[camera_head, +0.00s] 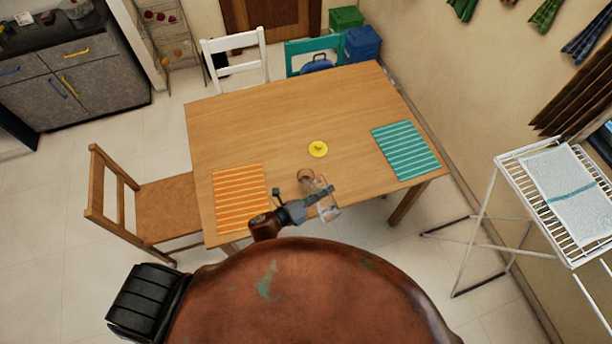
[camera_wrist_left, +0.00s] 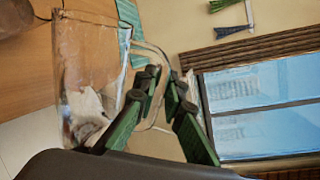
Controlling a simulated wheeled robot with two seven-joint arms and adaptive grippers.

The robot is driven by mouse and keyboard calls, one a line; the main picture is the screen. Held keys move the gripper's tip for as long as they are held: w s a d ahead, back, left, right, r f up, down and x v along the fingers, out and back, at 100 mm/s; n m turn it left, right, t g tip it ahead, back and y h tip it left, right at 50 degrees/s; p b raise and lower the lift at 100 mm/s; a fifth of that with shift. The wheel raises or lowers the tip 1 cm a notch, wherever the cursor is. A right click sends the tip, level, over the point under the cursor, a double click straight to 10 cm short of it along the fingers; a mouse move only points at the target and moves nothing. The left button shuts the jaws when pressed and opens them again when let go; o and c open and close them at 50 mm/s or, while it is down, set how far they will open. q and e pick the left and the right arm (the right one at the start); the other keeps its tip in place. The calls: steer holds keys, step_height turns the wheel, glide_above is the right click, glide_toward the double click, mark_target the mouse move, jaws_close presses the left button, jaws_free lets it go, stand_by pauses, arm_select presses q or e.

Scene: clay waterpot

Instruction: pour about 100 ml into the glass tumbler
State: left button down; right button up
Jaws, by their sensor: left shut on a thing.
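My left gripper (camera_head: 322,194) is over the near edge of the table. It is shut on the handle of a clear glass jug (camera_head: 328,212), which shows large in the left wrist view (camera_wrist_left: 85,60). The wrist view shows both fingers (camera_wrist_left: 160,90) at the handle loop. I cannot tell how much liquid is in the jug or exactly how it is tilted. A small dark-rimmed round thing (camera_head: 306,176) shows just beyond the gripper; it may be the glass tumbler, but it is too small to tell. My right gripper is not in view.
A yellow disc (camera_head: 318,149) lies on the wooden table (camera_head: 270,120). An orange striped mat (camera_head: 240,195) is left of the gripper, a teal striped mat (camera_head: 405,150) at right. The table's far half is clear. A drying rack (camera_head: 520,165) stands at right.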

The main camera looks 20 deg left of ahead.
mark_target(333, 209)
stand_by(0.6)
